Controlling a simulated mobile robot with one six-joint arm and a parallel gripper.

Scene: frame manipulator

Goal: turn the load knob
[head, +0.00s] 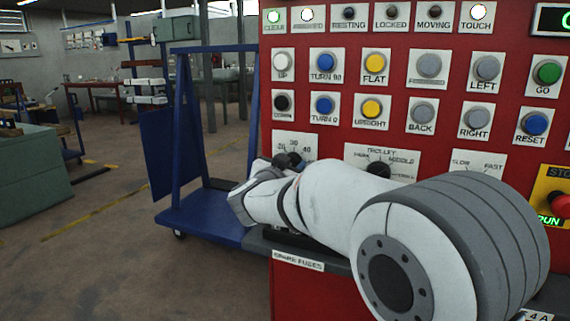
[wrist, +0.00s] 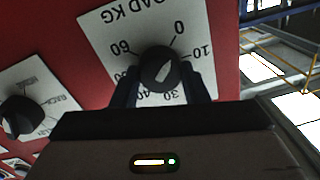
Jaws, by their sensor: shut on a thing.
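The load knob (wrist: 160,68) is black and round with a pale pointer mark, on a white plate (wrist: 108,25) lettered "LOAD KG". The plate is upside down in the wrist view, with numbers around the knob. The pointer mark slants, and I cannot tell which number it marks. My gripper (wrist: 164,82) has one dark finger on each side of the knob and is shut on it. In the head view the load plate (head: 307,140) shows 20, 30 and 40. My white arm and wrist cover its lower part and most of the knob there.
A trolley knob (head: 378,169) sits right of the load plate, behind my arm; it shows also in the wrist view (wrist: 22,115). Buttons fill the red panel (head: 395,120) above. A grey ledge (head: 258,242) runs below. A blue frame trolley (head: 205,207) stands left of the panel.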

